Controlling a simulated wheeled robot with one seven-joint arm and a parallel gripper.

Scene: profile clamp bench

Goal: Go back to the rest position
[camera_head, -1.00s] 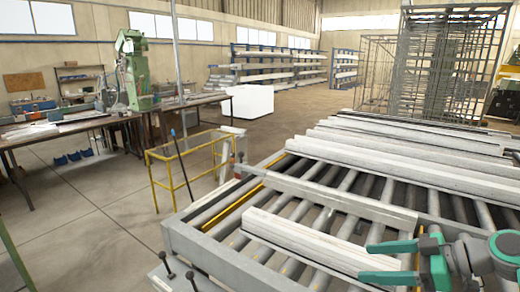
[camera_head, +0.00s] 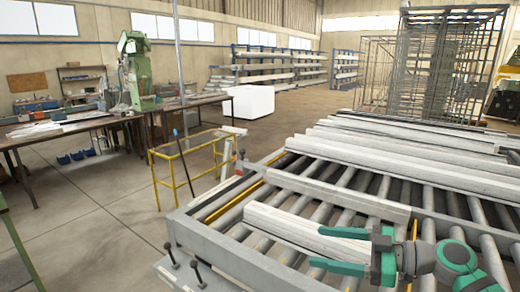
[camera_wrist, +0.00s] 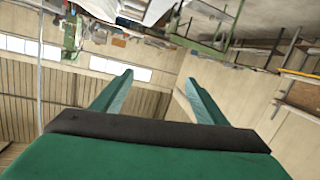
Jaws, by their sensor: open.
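My gripper (camera_head: 338,248) is at the lower right of the head view, above the roller bench (camera_head: 225,262). Its two green fingers point left and stand apart, with nothing between them. In the wrist view my gripper (camera_wrist: 160,92) also shows open and empty, with the room's wall and windows beyond it. A pale profile (camera_head: 285,226) lies on the rollers just behind the fingers. I cannot tell the exact gap between the gripper and this profile.
More long profiles (camera_head: 400,160) lie across the far part of the bench. Dark clamp handles (camera_head: 197,268) stand at its near left edge. A yellow rail (camera_head: 170,180) stands left of the bench. A worktable (camera_head: 75,125) with a green machine (camera_head: 138,75) is further left.

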